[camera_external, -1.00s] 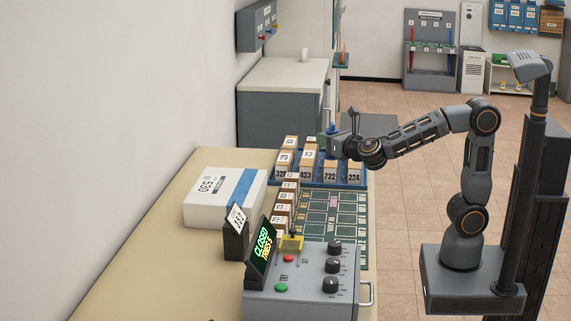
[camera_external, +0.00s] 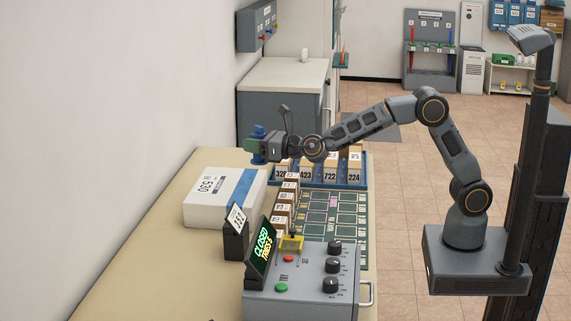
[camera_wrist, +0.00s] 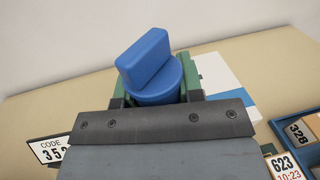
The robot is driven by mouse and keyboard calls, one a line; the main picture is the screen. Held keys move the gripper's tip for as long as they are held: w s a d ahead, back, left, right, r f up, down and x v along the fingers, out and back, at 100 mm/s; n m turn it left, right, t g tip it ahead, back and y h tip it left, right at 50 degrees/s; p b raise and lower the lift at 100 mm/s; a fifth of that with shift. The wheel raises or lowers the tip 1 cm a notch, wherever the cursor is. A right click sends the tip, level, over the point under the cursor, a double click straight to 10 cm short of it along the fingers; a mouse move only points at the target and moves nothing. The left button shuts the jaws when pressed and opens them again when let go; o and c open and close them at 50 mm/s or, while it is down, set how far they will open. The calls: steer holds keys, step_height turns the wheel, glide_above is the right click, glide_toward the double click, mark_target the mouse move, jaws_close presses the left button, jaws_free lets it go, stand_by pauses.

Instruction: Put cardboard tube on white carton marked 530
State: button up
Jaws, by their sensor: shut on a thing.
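My gripper (camera_external: 258,150) is shut on a blue object (camera_external: 257,131). In the wrist view this blue object (camera_wrist: 146,62) has a round body and a flat upright tab, between green finger pads. Its lower part is hidden by the gripper. The white carton marked 530 (camera_external: 204,206) lies flat on the counter, with a blue band across its top. My gripper is raised near the carton's far right end. In the wrist view part of the carton (camera_wrist: 222,72) shows behind the gripper. I cannot make out anything that looks like a brown cardboard tube.
A blue rack (camera_external: 350,184) of numbered boxes stands right of the carton. A dark grid board (camera_external: 333,213) lies nearer. A code stand (camera_external: 236,240), a CLOSED display (camera_external: 263,247) and a grey control box (camera_external: 305,280) stand in front. The counter (camera_external: 150,250) is bare at front left.

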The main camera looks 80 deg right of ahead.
steer(key=w+f, duration=0.4)
steer(key=f, duration=0.1)
steer(key=shift+w+a+f, duration=0.1)
steer(key=shift+w+f, duration=0.05)
steer(key=shift+f, duration=0.05)
steer(key=shift+w+f, duration=0.15)
steer(key=shift+f, duration=1.5)
steer(key=shift+f, duration=0.25)
steer(key=o, duration=0.9)
steer(key=shift+r, duration=0.1)
